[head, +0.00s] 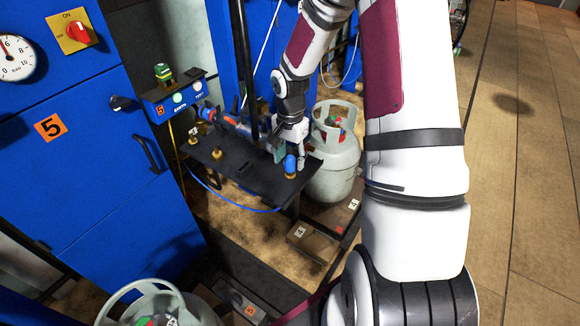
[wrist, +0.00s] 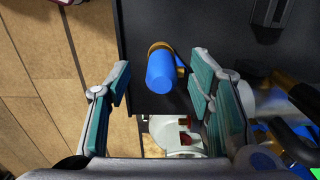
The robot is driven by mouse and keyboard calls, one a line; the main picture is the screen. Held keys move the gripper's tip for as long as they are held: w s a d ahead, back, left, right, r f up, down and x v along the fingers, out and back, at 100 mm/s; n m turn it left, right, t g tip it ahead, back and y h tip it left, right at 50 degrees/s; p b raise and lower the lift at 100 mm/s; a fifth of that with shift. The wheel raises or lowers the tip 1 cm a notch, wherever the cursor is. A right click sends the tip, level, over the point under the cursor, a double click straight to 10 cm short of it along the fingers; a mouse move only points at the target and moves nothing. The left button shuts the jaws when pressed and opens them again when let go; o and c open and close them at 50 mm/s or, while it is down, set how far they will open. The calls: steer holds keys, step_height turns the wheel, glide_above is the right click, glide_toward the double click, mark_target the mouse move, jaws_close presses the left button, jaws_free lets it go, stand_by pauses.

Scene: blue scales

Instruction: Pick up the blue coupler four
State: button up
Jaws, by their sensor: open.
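The blue coupler (head: 290,164) sits upright on a brass fitting near the right corner of the black shelf (head: 228,178). In the wrist view the blue coupler (wrist: 163,72) lies ahead of my gripper, between the lines of its two fingers and nearer the right one. I cannot tell whether a finger touches the coupler.
A grey gas cylinder (head: 334,160) stands right behind the shelf. A black upright post (head: 245,70) rises near the shelf's back edge. A blue cabinet (head: 75,200) stands at left. Another cylinder (head: 150,305) is at the bottom. Open floor (head: 520,150) lies at right.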

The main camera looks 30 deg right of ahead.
mark_target(290, 168)
step_height(290, 168, down, 5)
steer(key=shift+w+d, duration=0.15)
steer(key=shift+c, duration=0.5)
jaws_close()
